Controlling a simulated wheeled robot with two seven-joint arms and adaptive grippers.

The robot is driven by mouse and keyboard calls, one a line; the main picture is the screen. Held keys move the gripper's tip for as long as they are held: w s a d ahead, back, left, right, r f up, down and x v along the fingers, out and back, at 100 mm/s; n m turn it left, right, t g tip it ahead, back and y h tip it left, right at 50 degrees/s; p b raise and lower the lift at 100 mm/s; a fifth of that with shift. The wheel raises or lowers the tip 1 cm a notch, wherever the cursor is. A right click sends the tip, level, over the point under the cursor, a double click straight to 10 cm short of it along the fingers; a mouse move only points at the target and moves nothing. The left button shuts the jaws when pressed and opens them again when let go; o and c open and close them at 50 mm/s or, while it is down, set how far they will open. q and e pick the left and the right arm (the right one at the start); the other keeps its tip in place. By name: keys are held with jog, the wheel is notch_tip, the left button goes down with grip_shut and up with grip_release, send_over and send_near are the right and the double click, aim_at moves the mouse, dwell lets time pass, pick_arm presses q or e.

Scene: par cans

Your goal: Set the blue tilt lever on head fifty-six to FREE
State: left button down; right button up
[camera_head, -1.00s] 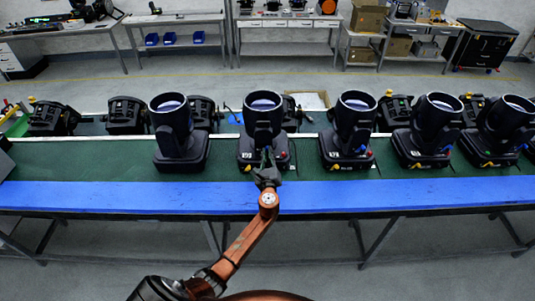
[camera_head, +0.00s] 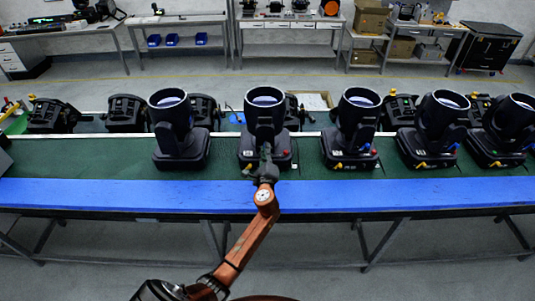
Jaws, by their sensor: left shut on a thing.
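A black moving head (camera_head: 265,117) with a round lens on top stands in the middle of the row, upright on its base. Its number is too small to read. My left gripper (camera_head: 266,153) is at the front of this head, just above its base, and is shut. It covers the spot between a yellow lever (camera_head: 247,169) and a red knob (camera_head: 287,153), where neighbouring heads show a blue part. The blue tilt lever is hidden behind the fingers, so its setting cannot be read. My right gripper is not in view.
Similar heads stand at left (camera_head: 179,130) and right (camera_head: 357,130) on the green bench top (camera_head: 90,160), with more farther right. A blue strip (camera_head: 120,195) runs along the bench's front edge. Several black units stand behind. The bench's left part is clear.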

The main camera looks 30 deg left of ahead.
pick_arm(q)
jog(key=n+b, duration=0.1)
jog(key=n, duration=0.1)
jog(key=a+n+b, duration=0.1)
jog(key=n, duration=0.1)
jog(key=shift+s+f+b, duration=0.2)
jog(key=shift+s+b, duration=0.1)
jog(key=shift+s+a+n+b, duration=0.15)
jog(key=shift+n+b, duration=0.4)
jog(key=shift+n, duration=0.55)
jog(key=c, duration=1.9)
grip_release()
jog(key=shift+c, duration=0.2)
